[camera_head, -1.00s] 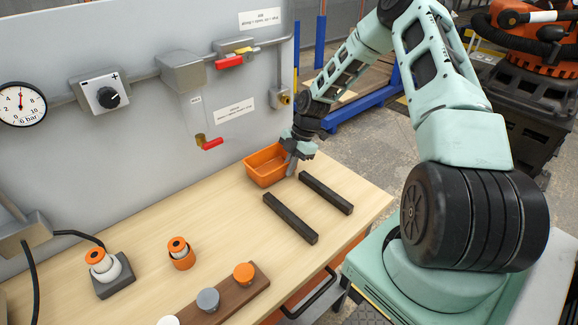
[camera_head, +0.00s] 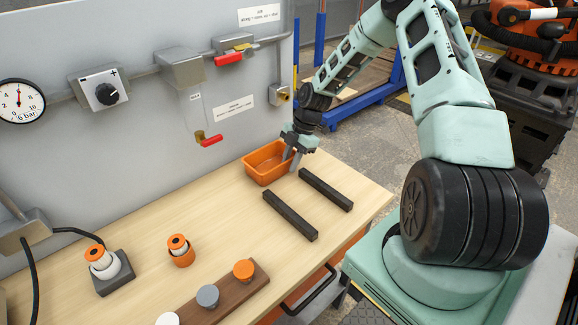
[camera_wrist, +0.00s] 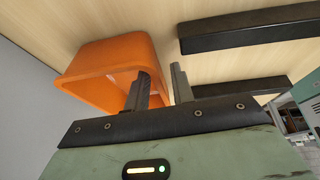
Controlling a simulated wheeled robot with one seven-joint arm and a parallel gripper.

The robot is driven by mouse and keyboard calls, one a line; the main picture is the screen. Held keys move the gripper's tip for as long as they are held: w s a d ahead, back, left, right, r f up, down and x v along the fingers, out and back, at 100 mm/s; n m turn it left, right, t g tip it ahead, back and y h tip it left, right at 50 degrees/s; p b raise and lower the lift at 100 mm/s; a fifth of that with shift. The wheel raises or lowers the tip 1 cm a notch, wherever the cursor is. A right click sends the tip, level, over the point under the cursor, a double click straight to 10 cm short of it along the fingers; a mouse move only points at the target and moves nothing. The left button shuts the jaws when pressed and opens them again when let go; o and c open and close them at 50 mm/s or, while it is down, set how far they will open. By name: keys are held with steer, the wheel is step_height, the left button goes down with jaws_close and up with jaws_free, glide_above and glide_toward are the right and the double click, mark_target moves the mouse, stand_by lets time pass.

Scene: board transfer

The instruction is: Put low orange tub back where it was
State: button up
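The low orange tub (camera_head: 258,172) stands upright on the wooden bench at its back edge, close to the grey panel. It also shows in the wrist view (camera_wrist: 95,65), left of the fingers. My gripper (camera_head: 292,158) is at the tub's right side. In the wrist view my gripper (camera_wrist: 163,78) has its two fingers apart, one on the tub's inner side and one outside, with the side wall between them. A gap shows between the fingers, so it looks open. The fingertips' exact contact with the wall cannot be made out.
Two dark bars (camera_head: 290,215) (camera_head: 326,190) lie on the bench right of the tub. A brown board (camera_head: 228,295) with several knobs, an orange-and-white piece (camera_head: 180,250) and a grey-based one (camera_head: 112,275) are at the front left. The bench middle is clear.

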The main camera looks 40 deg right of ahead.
steer(key=w+b+v, duration=0.1)
steer(key=b+v, duration=0.1)
steer(key=v, duration=0.8)
steer(key=s+a+r+m+g+h, duration=0.1)
steer(key=s+a+r, duration=0.1)
steer(key=a, duration=0.6)
steer(key=s+a+r+m+h, duration=0.1)
steer(key=s+a+r, duration=0.15)
steer(key=a, duration=0.45)
steer(key=s+a+r+m+g, duration=0.1)
steer(key=s+a+r, duration=0.15)
steer(key=a, duration=0.55)
steer(key=s+a+r+m, duration=0.1)
steer(key=s+a+m, duration=0.1)
steer(key=s+a, duration=0.2)
steer(key=s+a+r+m+t+h, duration=0.1)
steer(key=s+a+m, duration=0.2)
steer(key=s, duration=0.8)
steer(key=s+a+r+m+h, duration=0.1)
steer(key=s+a+r+m, duration=0.1)
steer(key=s+a, duration=0.3)
steer(key=s, duration=0.3)
steer(key=shift+a+m, duration=0.2)
steer(key=shift+m, duration=0.2)
